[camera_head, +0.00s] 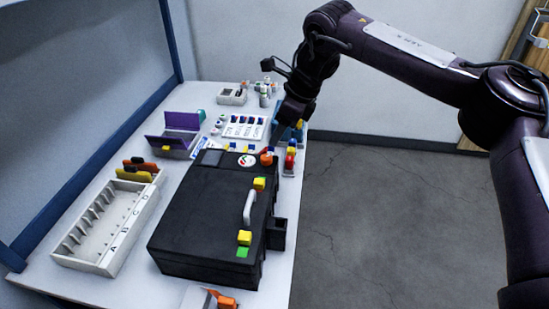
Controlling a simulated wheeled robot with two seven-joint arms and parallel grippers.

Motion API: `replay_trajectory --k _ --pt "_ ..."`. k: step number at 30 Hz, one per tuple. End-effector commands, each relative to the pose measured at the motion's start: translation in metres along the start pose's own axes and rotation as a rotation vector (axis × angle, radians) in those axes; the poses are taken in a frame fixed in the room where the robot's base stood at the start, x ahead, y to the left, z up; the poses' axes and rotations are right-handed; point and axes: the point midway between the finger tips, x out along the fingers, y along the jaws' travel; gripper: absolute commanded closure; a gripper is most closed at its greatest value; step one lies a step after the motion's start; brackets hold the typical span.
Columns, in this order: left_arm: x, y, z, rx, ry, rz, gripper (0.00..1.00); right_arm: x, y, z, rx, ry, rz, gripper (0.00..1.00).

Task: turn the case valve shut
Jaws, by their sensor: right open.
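The black case (195,215) lies closed on the white table, with a pale handle (249,207) and yellow latches on its right side. An orange-red knob (266,159), which looks like the valve, sits at the case's far right corner beside a round white and red gauge-like disc (247,160). My right gripper (286,129) points down just beyond that corner, apart from the knob. It is open, and its fingertips are small and hard to make out against the blue things there. My left gripper is out of view.
A white slotted rack (103,228) lettered on its edge stands left of the case. A purple open box (178,137) and a white labelled board (243,128) lie behind it. Red and yellow pieces (290,155) stand near the table's right edge. Bare floor lies beyond.

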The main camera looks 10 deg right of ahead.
Motion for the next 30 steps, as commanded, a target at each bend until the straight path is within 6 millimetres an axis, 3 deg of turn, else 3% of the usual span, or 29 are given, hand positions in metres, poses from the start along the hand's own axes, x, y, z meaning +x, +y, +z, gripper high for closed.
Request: replay_trajectory --k 1,7,21,30 --pt "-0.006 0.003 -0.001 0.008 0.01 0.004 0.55 0.009 0.0 -0.004 0.0 0.0 -0.001 0.5" --pt "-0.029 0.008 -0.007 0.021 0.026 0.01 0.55 0.016 0.0 -0.006 0.0 0.0 0.0 0.5" --pt "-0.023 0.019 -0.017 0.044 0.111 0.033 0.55 0.08 0.001 -0.006 0.001 0.001 0.001 0.5" --pt "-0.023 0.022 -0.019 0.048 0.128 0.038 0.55 0.091 0.0 -0.005 0.001 -0.001 -0.001 0.5"
